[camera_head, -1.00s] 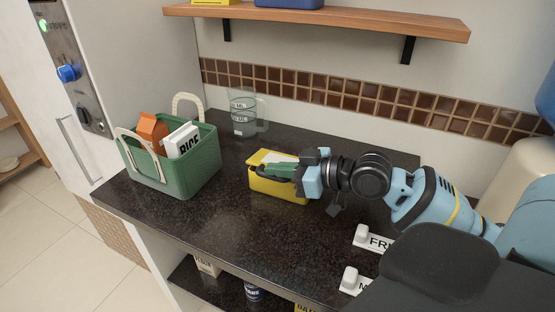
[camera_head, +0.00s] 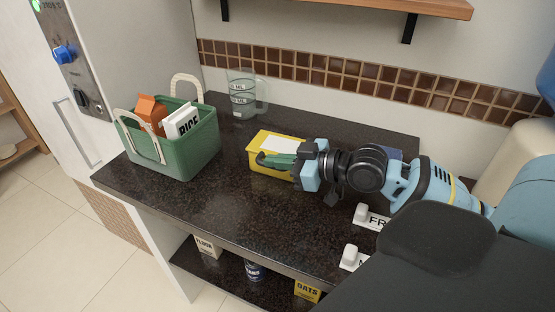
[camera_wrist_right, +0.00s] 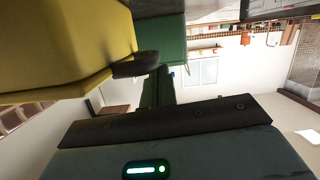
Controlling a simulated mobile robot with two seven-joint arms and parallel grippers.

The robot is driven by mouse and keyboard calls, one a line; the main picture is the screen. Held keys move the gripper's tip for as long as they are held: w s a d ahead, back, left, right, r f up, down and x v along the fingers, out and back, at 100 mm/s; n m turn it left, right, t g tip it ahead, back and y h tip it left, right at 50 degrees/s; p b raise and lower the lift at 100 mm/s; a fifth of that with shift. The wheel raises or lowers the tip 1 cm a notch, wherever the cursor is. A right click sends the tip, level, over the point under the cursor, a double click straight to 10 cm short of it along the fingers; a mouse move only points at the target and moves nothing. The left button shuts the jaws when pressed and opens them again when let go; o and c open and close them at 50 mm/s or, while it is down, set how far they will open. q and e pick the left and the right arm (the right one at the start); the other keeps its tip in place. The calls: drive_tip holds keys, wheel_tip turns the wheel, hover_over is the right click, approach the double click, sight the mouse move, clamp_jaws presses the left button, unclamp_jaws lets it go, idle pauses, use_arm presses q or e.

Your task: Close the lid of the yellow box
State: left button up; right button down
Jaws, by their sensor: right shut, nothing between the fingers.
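The yellow box (camera_head: 255,160) stands on the dark counter, right of the green basket. Its yellow top with a white label (camera_head: 281,147) looks flat and lies over the box; my gripper hides part of the front and right side, so I cannot tell if the lid is fully down. My right gripper (camera_head: 268,160) is shut and empty, its green fingers with dark tips lying across the box's front near the top edge. In the right wrist view the yellow box (camera_wrist_right: 60,45) fills the upper left, close beside the fingertips (camera_wrist_right: 140,64). My left gripper is not in view.
The green basket (camera_head: 190,150) holds an orange carton and a rice package. A clear measuring jug (camera_head: 242,98) stands behind. A wall shelf (camera_head: 330,5) hangs above. White labelled tags lie at right. The counter in front of the box is clear.

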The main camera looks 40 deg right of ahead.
drive_tip(key=shift+r, duration=0.1)
